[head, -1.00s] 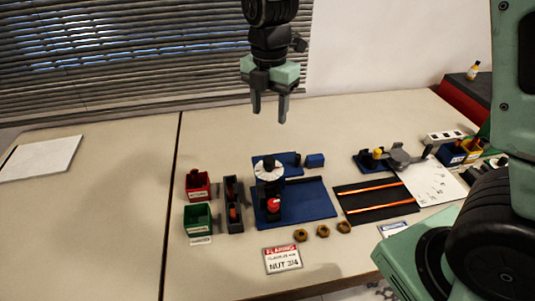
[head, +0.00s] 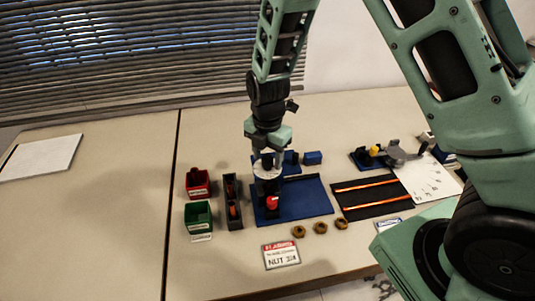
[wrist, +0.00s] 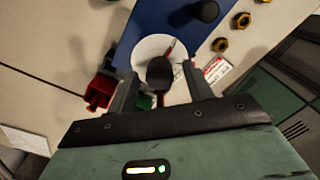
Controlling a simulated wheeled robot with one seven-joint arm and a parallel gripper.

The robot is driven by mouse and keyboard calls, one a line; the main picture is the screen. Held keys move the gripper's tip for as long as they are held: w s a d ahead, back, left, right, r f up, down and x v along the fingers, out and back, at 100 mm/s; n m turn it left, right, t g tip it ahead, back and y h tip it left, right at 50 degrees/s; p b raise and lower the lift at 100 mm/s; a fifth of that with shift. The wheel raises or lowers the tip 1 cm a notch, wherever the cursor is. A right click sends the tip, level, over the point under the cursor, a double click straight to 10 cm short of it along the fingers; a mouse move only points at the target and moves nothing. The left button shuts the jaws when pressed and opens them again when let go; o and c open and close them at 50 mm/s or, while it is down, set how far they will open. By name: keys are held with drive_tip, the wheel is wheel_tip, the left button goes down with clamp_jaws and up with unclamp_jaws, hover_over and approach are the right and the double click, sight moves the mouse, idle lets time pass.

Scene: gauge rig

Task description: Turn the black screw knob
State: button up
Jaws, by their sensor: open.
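The black screw knob (wrist: 160,73) stands over a round white dial (wrist: 152,50), and a thin red pointer shows on the dial in the wrist view. My gripper (wrist: 161,88) is open and empty, with one finger to each side of the knob. I cannot tell whether either finger touches it. In the head view my gripper (head: 267,153) is straight above the white dial (head: 268,173) at the left part of the blue base plate (head: 312,199). The knob is largely hidden there by the fingers.
A red-topped post (head: 272,203) stands close in front of the dial. Red (head: 198,180) and green (head: 198,213) bins and a dark holder (head: 233,203) are to the left. Several brass nuts (head: 320,227) and a sign (head: 281,254) lie in front. The table's far left is mostly clear.

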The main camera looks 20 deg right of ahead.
drive_tip(key=c, duration=1)
